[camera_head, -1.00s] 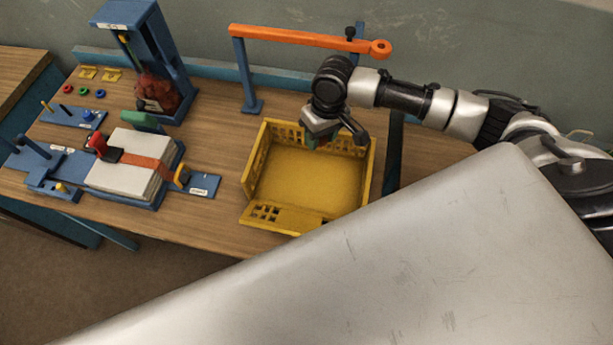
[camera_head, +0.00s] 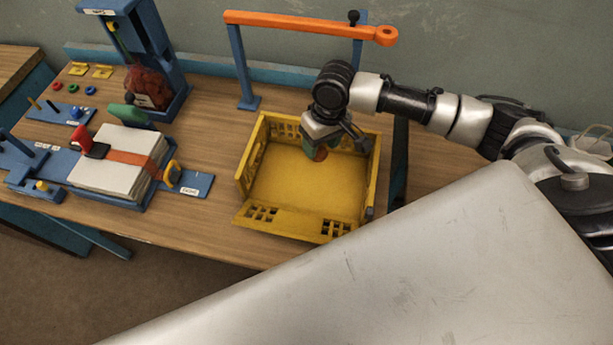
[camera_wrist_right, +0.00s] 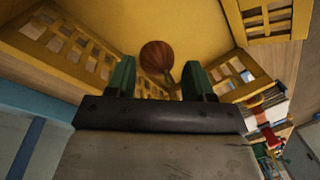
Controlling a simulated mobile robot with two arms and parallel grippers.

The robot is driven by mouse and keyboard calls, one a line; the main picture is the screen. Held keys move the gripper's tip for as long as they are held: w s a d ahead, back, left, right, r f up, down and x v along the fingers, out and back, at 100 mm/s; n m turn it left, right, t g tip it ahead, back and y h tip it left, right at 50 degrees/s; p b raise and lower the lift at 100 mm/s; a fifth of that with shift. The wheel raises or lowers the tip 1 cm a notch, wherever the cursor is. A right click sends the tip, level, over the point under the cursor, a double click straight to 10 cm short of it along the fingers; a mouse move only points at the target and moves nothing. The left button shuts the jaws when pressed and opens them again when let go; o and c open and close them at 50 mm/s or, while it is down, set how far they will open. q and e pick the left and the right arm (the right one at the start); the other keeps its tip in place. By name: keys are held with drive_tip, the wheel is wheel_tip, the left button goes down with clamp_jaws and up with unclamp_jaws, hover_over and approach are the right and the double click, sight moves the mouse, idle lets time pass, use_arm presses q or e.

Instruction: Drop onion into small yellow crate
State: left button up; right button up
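The onion (camera_wrist_right: 157,57) is round and reddish-brown. In the right wrist view it shows just past and between the two green fingertips, with a gap on each side. In the head view the onion (camera_head: 320,154) is partly hidden by my right gripper (camera_head: 316,149), over the inside of the small yellow crate (camera_head: 290,225). The right gripper (camera_wrist_right: 158,75) is open and points down into the crate from its back right. I cannot tell whether the onion touches the crate floor. My left gripper is not in view.
An orange bar (camera_head: 300,26) on blue posts stands behind the crate. A blue stand with a red sack (camera_head: 149,88) is at the back left. A white block with an orange strap (camera_head: 113,158) lies left of the crate. The crate floor is otherwise bare.

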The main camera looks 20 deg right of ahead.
drive_tip(key=o, duration=0.3)
drive_tip(key=shift+r, duration=0.1)
wheel_tip(320, 180, up, 10)
drive_tip(key=d+b, duration=0.1)
drive_tip(key=shift+d+r+b, duration=0.25)
drive_tip(key=shift+b, duration=0.05)
drive_tip(key=shift+w, duration=0.1)
idle(0.4)
